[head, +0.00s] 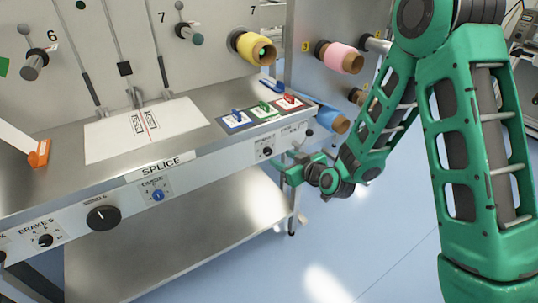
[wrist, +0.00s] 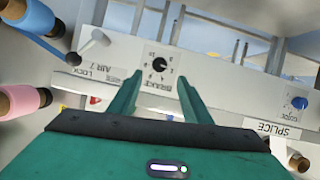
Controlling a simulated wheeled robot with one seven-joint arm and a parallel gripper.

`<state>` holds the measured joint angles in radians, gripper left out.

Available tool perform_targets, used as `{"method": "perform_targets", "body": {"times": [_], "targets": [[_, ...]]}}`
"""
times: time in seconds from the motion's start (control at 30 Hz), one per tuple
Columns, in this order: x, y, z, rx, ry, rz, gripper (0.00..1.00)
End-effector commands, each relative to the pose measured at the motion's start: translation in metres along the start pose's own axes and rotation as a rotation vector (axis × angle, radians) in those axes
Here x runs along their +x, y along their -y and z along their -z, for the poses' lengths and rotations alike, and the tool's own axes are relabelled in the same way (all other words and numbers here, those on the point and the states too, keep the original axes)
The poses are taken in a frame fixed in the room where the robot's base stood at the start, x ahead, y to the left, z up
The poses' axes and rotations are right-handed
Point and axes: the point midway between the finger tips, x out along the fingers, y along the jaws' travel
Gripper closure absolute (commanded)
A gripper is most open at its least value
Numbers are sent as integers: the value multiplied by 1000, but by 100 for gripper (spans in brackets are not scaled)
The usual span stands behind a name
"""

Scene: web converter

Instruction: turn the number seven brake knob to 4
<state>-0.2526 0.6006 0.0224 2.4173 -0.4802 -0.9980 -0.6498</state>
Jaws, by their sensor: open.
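The number seven brake knob (wrist: 160,63) is a small black dial on a white plate, upside down in the wrist view, with scale numbers around it. Its pointer is too small to read surely. In the head view the knob (head: 266,152) sits on the bench's front edge, at the right end. My gripper (wrist: 160,80) is open and empty, its two green fingers pointing at the panel with the knob showing between and just beyond their tips. Contact with the knob is not visible. In the head view my gripper (head: 284,172) is just right of the knob, partly side-on.
The "AIR 7 LOCK" label (wrist: 101,71) and a grey lever (wrist: 92,42) are left of the knob in the wrist view. The blue guide knob (head: 158,195), large black knob (head: 102,217) and brake 6 knob (head: 46,240) line the front. Rolls (head: 334,120) stick out nearby.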

Motion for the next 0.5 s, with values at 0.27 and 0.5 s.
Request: {"method": "perform_targets", "body": {"times": [0.27, 0.5], "targets": [[50, 0, 0, -2, 0, 1, 56], [80, 0, 0, -1, 0, -1, 56]]}}
